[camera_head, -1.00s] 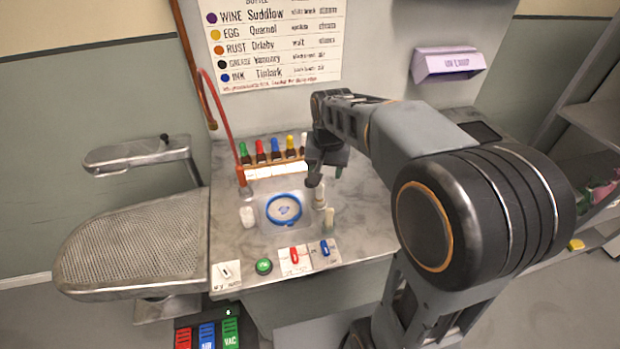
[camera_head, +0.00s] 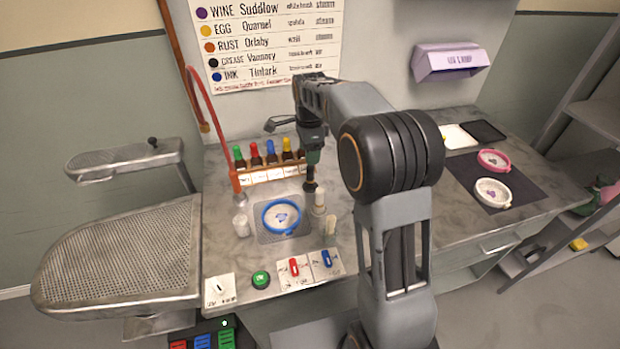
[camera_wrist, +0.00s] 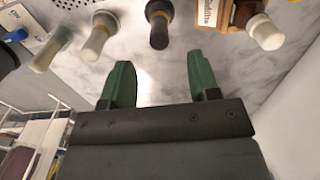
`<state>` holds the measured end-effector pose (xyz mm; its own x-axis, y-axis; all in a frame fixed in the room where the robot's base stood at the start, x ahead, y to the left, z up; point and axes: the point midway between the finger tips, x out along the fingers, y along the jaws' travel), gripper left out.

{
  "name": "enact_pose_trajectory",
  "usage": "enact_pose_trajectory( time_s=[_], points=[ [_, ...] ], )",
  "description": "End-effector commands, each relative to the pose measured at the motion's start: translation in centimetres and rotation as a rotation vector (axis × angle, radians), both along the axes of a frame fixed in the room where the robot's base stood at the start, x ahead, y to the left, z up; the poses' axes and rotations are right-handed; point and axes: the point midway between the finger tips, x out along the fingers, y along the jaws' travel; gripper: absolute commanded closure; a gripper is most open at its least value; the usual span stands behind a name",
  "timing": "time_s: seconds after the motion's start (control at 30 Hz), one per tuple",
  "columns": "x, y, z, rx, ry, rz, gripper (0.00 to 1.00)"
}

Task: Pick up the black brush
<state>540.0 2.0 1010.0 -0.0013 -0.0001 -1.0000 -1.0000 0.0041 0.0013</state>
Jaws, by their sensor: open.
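The black brush (camera_head: 310,182) stands upright on the marble counter, just right of the blue hoop. In the wrist view the black brush (camera_wrist: 159,24) shows a dark tip and a brown band, beyond the gap between my fingers. My gripper (camera_wrist: 158,68) is open and empty, its green fingers apart and not touching the brush. In the head view my gripper (camera_head: 313,153) points down close above and behind the brush; the exact gap is hard to tell.
A pale-tipped brush (camera_wrist: 99,35) and a cream tool (camera_wrist: 52,48) stand left of it in the wrist view. A white-capped bottle (camera_wrist: 265,32) is at right. A blue hoop (camera_head: 281,216) and a rack of coloured-cap bottles (camera_head: 270,174) are close by.

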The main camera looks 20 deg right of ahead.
Motion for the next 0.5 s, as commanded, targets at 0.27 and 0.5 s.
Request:
enact_pose_trajectory(
  time_s=[0.27, 0.5],
  points=[
    [0.0, 0.1, -2.8, 0.000, 0.001, 0.004, 0.44],
    [-0.1, 0.0, -4.8, 0.000, 0.002, 0.004, 0.44]
  ],
)
